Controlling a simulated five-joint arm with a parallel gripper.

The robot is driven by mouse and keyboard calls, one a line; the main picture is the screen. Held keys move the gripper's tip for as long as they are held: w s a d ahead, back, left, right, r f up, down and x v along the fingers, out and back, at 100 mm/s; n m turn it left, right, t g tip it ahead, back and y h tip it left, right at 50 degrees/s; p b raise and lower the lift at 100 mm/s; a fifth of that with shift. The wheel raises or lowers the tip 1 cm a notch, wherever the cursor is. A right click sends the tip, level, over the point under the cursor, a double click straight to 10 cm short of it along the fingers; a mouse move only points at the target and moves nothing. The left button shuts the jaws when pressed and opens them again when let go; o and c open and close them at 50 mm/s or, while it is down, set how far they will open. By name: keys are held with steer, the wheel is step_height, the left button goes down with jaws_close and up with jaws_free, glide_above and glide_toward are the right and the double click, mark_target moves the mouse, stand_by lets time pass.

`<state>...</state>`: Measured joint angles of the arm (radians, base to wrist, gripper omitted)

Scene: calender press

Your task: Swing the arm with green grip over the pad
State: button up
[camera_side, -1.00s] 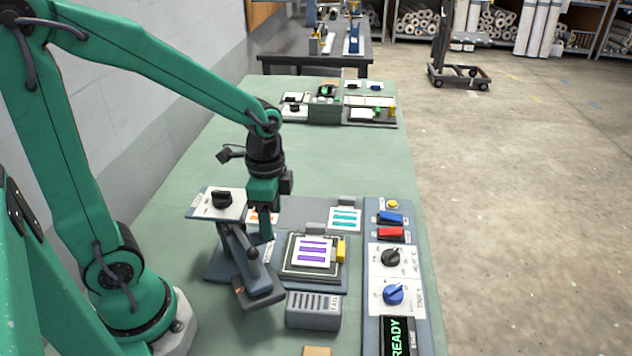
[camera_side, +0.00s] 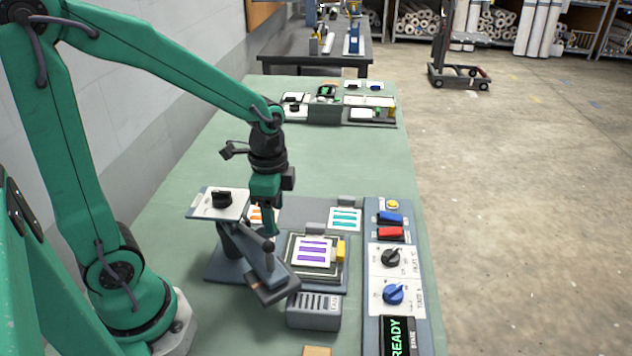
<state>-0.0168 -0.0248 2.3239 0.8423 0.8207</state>
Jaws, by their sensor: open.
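The press's swing arm (camera_side: 258,262) is grey, with a flat dark head (camera_side: 273,287) at its front end. The head is at the front left corner of the pad (camera_side: 290,268), mostly beside it. A white card with purple bars (camera_side: 313,251) lies on the pad. A dark rounded knob (camera_side: 268,244) stands on the swing arm; I cannot make out a green grip on it. My gripper (camera_side: 270,230) is open, pointing down just above the knob and left of the card. Whether it touches the knob I cannot tell.
A yellow block (camera_side: 341,250) sits at the pad's right edge. A grey slotted box (camera_side: 313,310) stands in front of the pad. A control panel (camera_side: 393,270) with knobs and red and blue switches lies to the right. The bench behind is clear up to a far station (camera_side: 325,112).

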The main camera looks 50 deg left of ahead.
steer(key=shift+w+a, duration=0.1)
steer(key=shift+w+a, duration=0.4)
steer(key=shift+w+a, duration=0.3)
steer(key=shift+a, duration=0.05)
stand_by(0.3)
steer(key=shift+w+a, duration=0.3)
steer(key=shift+a, duration=0.2)
stand_by(0.3)
steer(key=shift+w+a, duration=0.1)
